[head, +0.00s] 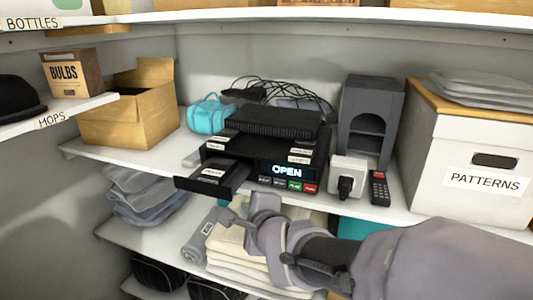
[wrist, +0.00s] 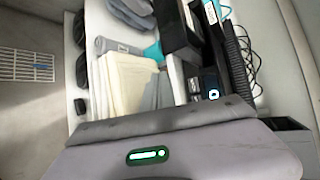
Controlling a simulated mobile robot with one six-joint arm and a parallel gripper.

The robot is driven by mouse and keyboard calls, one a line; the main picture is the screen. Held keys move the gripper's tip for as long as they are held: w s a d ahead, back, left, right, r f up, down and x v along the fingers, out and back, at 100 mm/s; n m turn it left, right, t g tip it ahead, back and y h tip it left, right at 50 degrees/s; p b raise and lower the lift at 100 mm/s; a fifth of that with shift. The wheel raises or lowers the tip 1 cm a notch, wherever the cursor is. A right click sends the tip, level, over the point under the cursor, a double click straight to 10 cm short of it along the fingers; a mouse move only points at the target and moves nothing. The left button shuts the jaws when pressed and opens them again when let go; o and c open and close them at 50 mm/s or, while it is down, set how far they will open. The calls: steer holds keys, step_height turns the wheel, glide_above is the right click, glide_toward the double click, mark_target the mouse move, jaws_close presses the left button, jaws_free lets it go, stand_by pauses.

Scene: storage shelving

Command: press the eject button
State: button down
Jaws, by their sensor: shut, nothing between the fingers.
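A black player (head: 268,155) stands on the middle shelf, its lit display (head: 287,171) reading "OPEN". Its tray (head: 212,176) sticks out at the left, with a labelled dark item in it. A row of small buttons (head: 287,185) lies under the display, grey, green and red; their markings are too small to read, so I cannot tell which is eject. My gripper (head: 234,213) is shut and empty, below and in front of the player, apart from the buttons. In the wrist view, part of the display (wrist: 213,94) shows beyond my grey wrist housing; the fingertips do not show.
A white plug adapter (head: 347,175) and a dark remote (head: 379,188) lie right of the player. A white PATTERNS box (head: 468,165) stands further right. An open cardboard box (head: 130,112) and a teal bag (head: 207,113) are at left. Folded cream cloths (head: 237,255) lie below.

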mark_target(265, 179)
steer(key=shift+s, duration=0.2)
steer(key=shift+w+r, duration=0.1)
steer(key=w+d+p, duration=0.1)
steer(key=w, duration=0.1)
steer(key=w+d+p, duration=0.1)
steer(key=w+p, duration=0.1)
steer(key=w, duration=0.1)
steer(key=w+d+p, duration=0.1)
steer(key=w+p, duration=0.1)
steer(key=w, duration=0.1)
steer(key=shift+w, duration=0.15)
steer(key=shift+p, duration=0.3)
stand_by(1.6)
steer(key=shift+w+d, duration=0.15)
steer(key=shift+w, duration=0.2)
steer(key=shift+w+d+p, duration=0.15)
steer(key=shift+w+p, duration=0.2)
steer(key=shift+p, duration=0.05)
stand_by(0.4)
stand_by(0.4)
steer(key=shift+s+a+b, duration=0.25)
steer(key=shift+s+b, duration=0.2)
steer(key=shift+s, duration=0.25)
